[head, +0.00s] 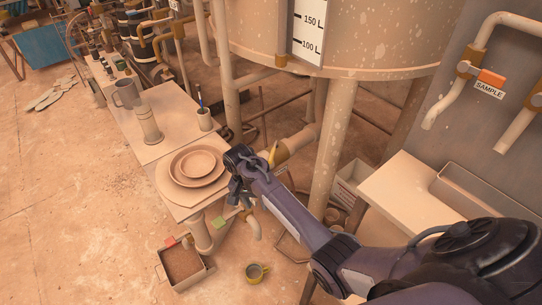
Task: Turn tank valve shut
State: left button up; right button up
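The large speckled tank (390,30) stands on legs at the top, with a level gauge marked 100 and 150. Under it a pale outlet pipe (302,138) carries a yellow part (279,153), which looks like the valve handle; my arm partly covers this area, and its exact position is unclear. My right arm reaches in from the lower right. My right gripper (235,190) is dark and small, at the right edge of the small table, just left of and below the yellow part. I cannot tell whether its fingers are apart or touch anything. My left gripper is out of view.
Stacked round plates (199,166), a pale cylinder (148,125), a grey mug (126,94) and a pen cup (205,120) stand on the narrow table. A brown-filled tray (184,265) and a yellow cup (257,272) are on the floor. Tank legs stand close to my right arm.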

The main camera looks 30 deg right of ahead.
aim_at(271, 158)
jog(key=i+l, duration=0.8)
jog(key=l, duration=0.1)
